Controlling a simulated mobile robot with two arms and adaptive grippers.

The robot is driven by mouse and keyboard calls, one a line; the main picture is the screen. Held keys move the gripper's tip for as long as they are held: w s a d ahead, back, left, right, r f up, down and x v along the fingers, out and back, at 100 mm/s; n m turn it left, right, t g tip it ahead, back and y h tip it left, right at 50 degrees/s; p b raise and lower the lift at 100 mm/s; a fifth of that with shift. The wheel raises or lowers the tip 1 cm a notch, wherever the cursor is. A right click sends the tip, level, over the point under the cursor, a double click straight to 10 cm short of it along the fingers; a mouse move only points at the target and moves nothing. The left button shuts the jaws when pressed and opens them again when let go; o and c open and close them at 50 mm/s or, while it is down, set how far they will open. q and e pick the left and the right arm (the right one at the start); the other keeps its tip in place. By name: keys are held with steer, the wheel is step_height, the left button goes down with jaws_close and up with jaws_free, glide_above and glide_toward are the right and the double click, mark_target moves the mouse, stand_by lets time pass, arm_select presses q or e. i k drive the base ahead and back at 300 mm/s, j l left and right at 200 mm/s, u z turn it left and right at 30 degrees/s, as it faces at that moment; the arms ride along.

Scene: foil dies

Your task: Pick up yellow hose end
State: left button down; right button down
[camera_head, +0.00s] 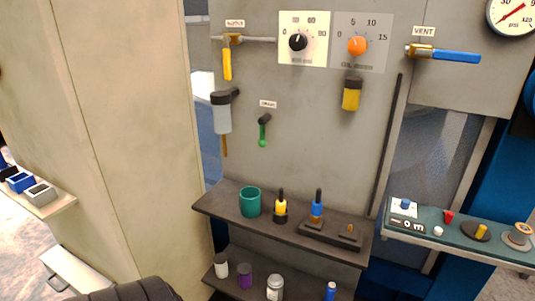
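Upright on the upper shelf (208,207) is a small black-tipped piece with a yellow body (280,207) and a dark base. It may be the yellow hose end; no hose shows on it. It sits between a teal cup (250,203) and a similar blue-bodied piece (317,210) in a dark holder. Another yellow cylinder with a dark top (351,95) hangs on the panel below the orange knob. Neither gripper is in view, and nothing is seen holding these pieces.
A lower shelf holds a white jar (221,266), a purple jar (245,275), a grey jar (275,287) and a blue bottle (330,291). A green side shelf (455,245) carries several small parts. A yellow valve handle (227,64) and a blue one (456,57) project from the panel.

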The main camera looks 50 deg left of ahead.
mark_target(280, 203)
steer(key=u, duration=1.5)
